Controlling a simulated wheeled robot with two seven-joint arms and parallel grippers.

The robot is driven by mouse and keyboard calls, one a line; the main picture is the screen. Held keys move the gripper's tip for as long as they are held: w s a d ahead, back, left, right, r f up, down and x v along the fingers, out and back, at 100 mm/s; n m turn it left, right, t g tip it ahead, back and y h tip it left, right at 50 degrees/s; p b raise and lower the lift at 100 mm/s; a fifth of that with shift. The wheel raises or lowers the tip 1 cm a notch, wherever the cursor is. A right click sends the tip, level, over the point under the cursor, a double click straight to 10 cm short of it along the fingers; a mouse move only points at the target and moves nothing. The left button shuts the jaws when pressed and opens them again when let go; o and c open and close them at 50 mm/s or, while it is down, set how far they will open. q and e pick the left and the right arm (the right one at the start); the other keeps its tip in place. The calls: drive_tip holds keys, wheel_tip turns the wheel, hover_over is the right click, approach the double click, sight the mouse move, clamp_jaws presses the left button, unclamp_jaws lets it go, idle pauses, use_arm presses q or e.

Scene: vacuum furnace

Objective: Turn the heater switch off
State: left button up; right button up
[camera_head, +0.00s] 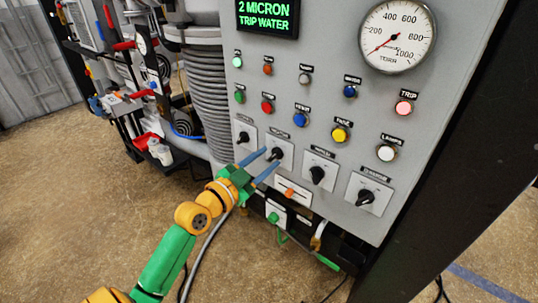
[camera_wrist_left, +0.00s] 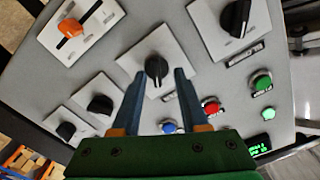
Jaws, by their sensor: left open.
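Several black rotary switches on white plates run in a row along the lower part of the grey panel (camera_head: 315,113). Their labels are too small to read, so I cannot tell by name which is the heater switch. My left gripper (camera_head: 271,157) is open at the second switch from the left (camera_head: 278,153). In the left wrist view, that black knob (camera_wrist_left: 156,67) lies between the tips of my open left fingers (camera_wrist_left: 160,75). Both fingers look apart from the knob; the exact depth is hard to judge. My right gripper is not in view.
Other black knobs flank it on the left (camera_head: 243,138) and right (camera_head: 317,174). An orange switch (camera_head: 290,192) lies below. Coloured lamps and buttons, a round gauge (camera_head: 397,37) and a green-lettered display (camera_head: 267,16) are above. Open floor (camera_head: 90,210) lies left.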

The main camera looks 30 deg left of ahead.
use_arm(q)
drive_tip(key=shift+w+d, duration=0.25)
drive_tip(key=shift+w, duration=0.15)
drive_tip(key=shift+d, duration=0.15)
drive_tip(key=c, duration=0.3)
clamp_jaws()
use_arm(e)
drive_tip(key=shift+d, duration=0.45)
use_arm(q)
drive_tip(key=shift+r, duration=0.1)
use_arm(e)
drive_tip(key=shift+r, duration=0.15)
use_arm(q)
drive_tip(key=n+p, duration=0.1)
drive_tip(key=n, duration=0.3)
drive_tip(key=n+p, duration=0.1)
drive_tip(key=n, duration=0.3)
drive_tip(key=n+p, duration=0.1)
drive_tip(key=n, duration=0.2)
drive_tip(key=shift+a+r+n, duration=0.2)
drive_tip(key=shift+a+n, duration=0.15)
drive_tip(key=shift+n, duration=0.05)
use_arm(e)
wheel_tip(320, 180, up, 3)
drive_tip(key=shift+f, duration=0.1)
